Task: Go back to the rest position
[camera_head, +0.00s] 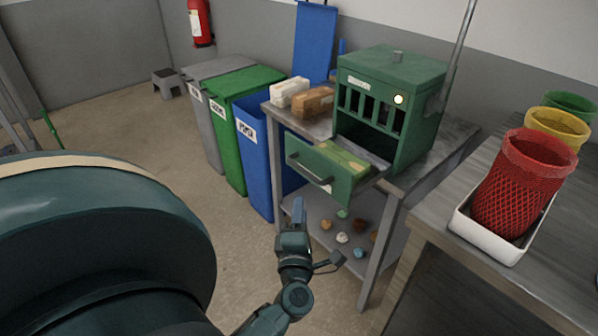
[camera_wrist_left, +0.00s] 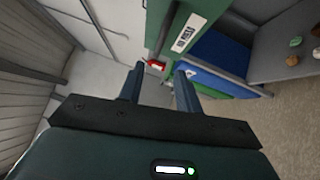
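My left gripper (camera_head: 298,212) is in front of the steel table and below the open drawer (camera_head: 325,178) of a green cabinet (camera_head: 388,75). In the left wrist view the gripper's two fingers (camera_wrist_left: 160,78) stand apart with nothing between them. The drawer's green front, with its white label and dark handle, shows close to the fingertips in that view (camera_wrist_left: 183,14). The gripper appears clear of the handle. My right gripper is in neither view.
Grey, green and blue bins (camera_head: 257,165) stand left of the steel table (camera_head: 455,140). A white tray (camera_head: 485,243) holds a red mesh basket (camera_head: 520,185) at right. Several small lumps lie on the lower shelf (camera_head: 372,218). The floor at left is open.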

